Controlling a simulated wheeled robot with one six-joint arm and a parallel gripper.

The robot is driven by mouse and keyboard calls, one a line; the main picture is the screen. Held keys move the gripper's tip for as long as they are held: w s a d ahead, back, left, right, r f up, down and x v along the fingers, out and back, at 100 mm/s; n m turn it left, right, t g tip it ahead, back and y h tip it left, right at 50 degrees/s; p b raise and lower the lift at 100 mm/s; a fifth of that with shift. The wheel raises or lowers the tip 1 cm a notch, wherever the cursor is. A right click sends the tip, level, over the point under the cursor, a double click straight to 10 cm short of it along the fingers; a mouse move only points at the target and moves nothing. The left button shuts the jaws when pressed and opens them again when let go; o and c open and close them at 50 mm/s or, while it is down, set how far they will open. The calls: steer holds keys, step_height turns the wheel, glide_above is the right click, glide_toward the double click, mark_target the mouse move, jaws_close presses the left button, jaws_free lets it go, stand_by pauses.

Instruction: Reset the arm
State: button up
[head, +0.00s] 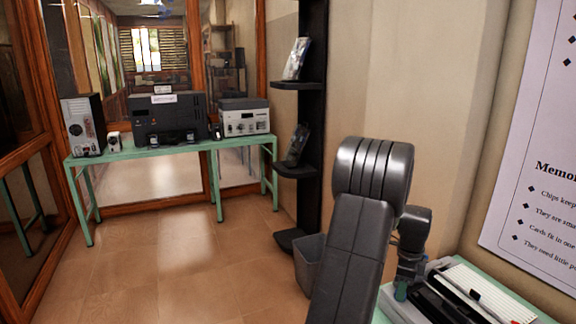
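My arm rises from the bottom of the head view, right of the middle, and is bent at a thick ribbed grey joint. Its wrist part hangs to the right behind this joint and points down. My gripper (404,284) is small and partly hidden at the end of the wrist, over or beside the near table's left end. I cannot tell whether its fingers are open or shut, or whether it touches or holds anything.
A green table (466,262) at the lower right carries a dark and white device (463,295). A grey bin (309,262) and black shelf (309,120) stand by the wall. A far green table (178,146) holds old electronics. The left floor is clear.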

step_height(320, 180, up, 13)
step_height(320, 180, down, 13)
steer(key=shift+f, duration=0.45)
steer(key=n, duration=0.5)
steer(key=shift+r+n, duration=0.1)
steer(key=shift+n, duration=0.3)
steer(key=n, duration=0.5)
steer(key=shift+p, duration=0.4)
steer(key=n, duration=0.5)
steer(key=shift+n+p, duration=0.3)
steer(key=shift+n, duration=0.1)
steer(key=n+p, duration=0.1)
steer(key=n, duration=0.4)
steer(key=shift+n, duration=0.3)
steer(key=shift+a, duration=0.1)
